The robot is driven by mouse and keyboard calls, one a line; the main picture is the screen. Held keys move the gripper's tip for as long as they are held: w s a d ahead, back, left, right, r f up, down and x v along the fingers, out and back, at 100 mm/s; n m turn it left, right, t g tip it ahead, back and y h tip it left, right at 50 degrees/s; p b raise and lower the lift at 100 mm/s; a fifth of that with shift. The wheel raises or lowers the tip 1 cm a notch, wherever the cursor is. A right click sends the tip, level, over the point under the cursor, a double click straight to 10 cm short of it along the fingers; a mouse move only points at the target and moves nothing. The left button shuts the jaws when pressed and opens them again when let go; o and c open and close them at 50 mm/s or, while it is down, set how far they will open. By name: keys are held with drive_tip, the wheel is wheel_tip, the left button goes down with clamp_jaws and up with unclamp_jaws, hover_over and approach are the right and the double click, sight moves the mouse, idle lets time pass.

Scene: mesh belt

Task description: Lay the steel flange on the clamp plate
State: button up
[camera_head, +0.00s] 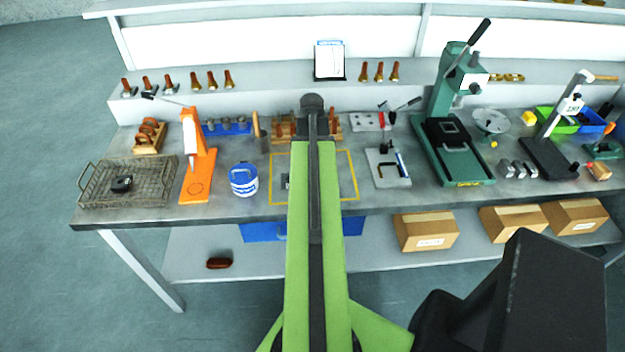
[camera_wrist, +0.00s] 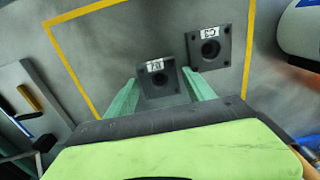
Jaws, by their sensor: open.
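Two dark square flange-like blocks, each with a round hole and a white label, lie inside the yellow outline on the bench. In the wrist view, the near block (camera_wrist: 158,80) is between my gripper's (camera_wrist: 161,82) two teal fingers, which are apart. The other block (camera_wrist: 209,46) lies to its upper right, outside the fingers. I cannot tell which is the steel flange. In the head view my arm hides most of this area; one dark block (camera_head: 286,182) shows at its left. A pale plate (camera_head: 381,180) with clamp-like hardware, perhaps the clamp plate, lies right of the outline.
A blue-and-white can (camera_head: 243,180) stands left of the yellow outline (camera_head: 351,178). Beyond it are an orange stand (camera_head: 197,165) and a wire basket (camera_head: 95,195). A green press (camera_head: 450,130) stands to the right. A holed plate (camera_head: 366,121) with a red-handled clamp lies behind.

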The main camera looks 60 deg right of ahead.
drive_tip(key=shift+r, duration=0.1)
clamp_jaws()
idle(0.3)
drive_tip(key=shift+r+p, duration=0.6)
drive_tip(key=shift+p, duration=0.2)
wheel_tip(320, 180, up, 4)
drive_tip(key=p, duration=0.4)
drive_tip(key=s+d+r+p, duration=0.1)
drive_tip(key=s+r+p, duration=0.5)
drive_tip(key=s, duration=0.6)
drive_tip(key=f+b, duration=0.7)
drive_tip(key=shift+w+d, duration=0.15)
drive_tip(key=shift+w, duration=0.05)
drive_tip(key=shift+r+p, duration=0.3)
drive_tip(key=shift+r, duration=0.05)
